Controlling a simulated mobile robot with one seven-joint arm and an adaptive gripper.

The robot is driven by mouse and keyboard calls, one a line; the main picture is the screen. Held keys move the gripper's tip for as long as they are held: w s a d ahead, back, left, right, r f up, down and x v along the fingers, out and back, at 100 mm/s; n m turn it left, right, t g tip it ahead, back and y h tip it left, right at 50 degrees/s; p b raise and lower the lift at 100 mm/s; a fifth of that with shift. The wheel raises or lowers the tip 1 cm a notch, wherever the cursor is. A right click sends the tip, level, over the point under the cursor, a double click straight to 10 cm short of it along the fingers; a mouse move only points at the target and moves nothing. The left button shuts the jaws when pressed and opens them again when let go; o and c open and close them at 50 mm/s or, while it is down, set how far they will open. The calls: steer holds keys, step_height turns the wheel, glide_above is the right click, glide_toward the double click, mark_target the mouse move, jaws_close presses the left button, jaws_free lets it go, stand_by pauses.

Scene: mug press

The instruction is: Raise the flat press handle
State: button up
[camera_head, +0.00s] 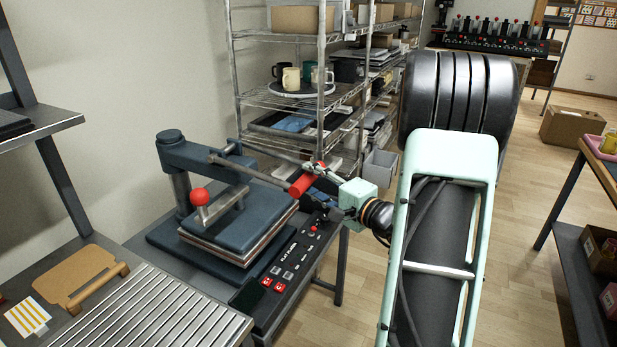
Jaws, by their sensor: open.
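The flat press (232,215) stands on the bench, a dark blue machine with a front control panel (287,262). Its upper plate lies low over the lower one, with no clear gap between them. The press handle (302,184) is a long bar reaching right from the press's top, ending in a red grip. My gripper (318,174) is at the outer end of the red grip, very close to it. Its jaws are open. The fingers partly overlap the grip, so I cannot tell whether they touch it.
A wire shelf (300,97) with mugs and boxes stands behind. A ribbed metal surface (150,312) and a brown board (90,276) are at the front left. Open floor lies right of my arm.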

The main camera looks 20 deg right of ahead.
steer(key=shift+x, duration=1)
steer(key=shift+c, duration=0.3)
jaws_close()
